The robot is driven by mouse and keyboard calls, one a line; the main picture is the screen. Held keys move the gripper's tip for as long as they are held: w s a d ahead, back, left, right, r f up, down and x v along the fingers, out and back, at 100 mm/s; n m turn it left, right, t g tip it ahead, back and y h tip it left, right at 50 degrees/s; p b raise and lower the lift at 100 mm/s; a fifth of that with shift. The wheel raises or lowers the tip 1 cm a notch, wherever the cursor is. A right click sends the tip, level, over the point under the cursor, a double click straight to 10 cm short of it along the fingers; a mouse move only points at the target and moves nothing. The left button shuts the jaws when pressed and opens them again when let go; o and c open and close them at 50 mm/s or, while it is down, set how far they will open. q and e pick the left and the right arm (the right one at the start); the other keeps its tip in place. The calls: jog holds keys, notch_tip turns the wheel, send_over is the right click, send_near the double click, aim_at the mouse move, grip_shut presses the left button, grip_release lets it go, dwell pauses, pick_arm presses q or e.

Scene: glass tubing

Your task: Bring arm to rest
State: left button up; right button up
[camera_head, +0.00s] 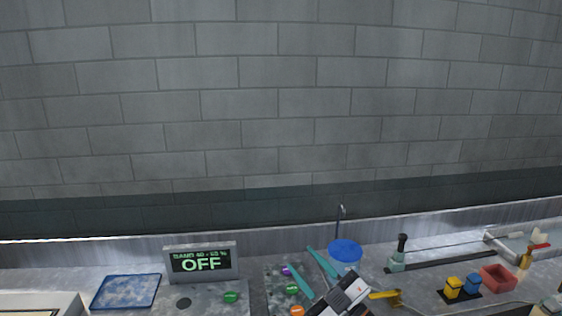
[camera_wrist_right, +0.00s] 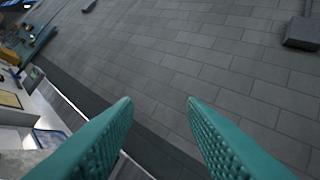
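My right gripper (camera_head: 311,271) is in the lower middle of the head view, with its two teal fingers spread apart above the bench. In the right wrist view its fingers (camera_wrist_right: 160,105) are wide apart with nothing between them, and the brick wall lies beyond. My left gripper shows in neither view.
A display reading OFF (camera_head: 202,263) stands left of my right gripper, beside a blue speckled mat (camera_head: 126,291). A blue round-topped item (camera_head: 345,250) is close to the right finger.

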jog(key=s+d+f+m+g+h, duration=0.1)
jog(key=s+d+f+m+h, duration=0.3)
jog(key=d+f+m+h, duration=0.35)
jog(key=s+d+f+m+g+h, duration=0.1)
jog(key=s+d+f+m+h, duration=0.2)
jog(key=d+f+m+h, duration=0.45)
jog(key=s+f+n+g, duration=0.1)
jog(key=s+f+g, duration=0.55)
jog(key=s, duration=0.45)
jog(key=s+f+n+g, duration=0.1)
jog(key=s+f+g, duration=0.5)
jog(key=s, duration=0.5)
jog(key=s+f+b+x, duration=0.1)
jog(key=s+b+x, duration=0.2)
jog(key=x, duration=1.1)
jog(key=s+b+x, duration=0.2)
jog(key=s+x, duration=0.1)
jog(key=x, duration=1.2)
jog(key=s+d+f+b, duration=0.2)
jog(key=s+f, duration=0.6)
jog(key=f, duration=0.3)
jog(key=s+d+f+g+b, duration=0.1)
jog(key=s+d+f+b, duration=0.1)
jog(key=s+f, duration=0.7)
notch_tip(320, 180, down, 3)
jog(key=shift+r+b, duration=0.1)
jog(key=shift+b, duration=0.4)
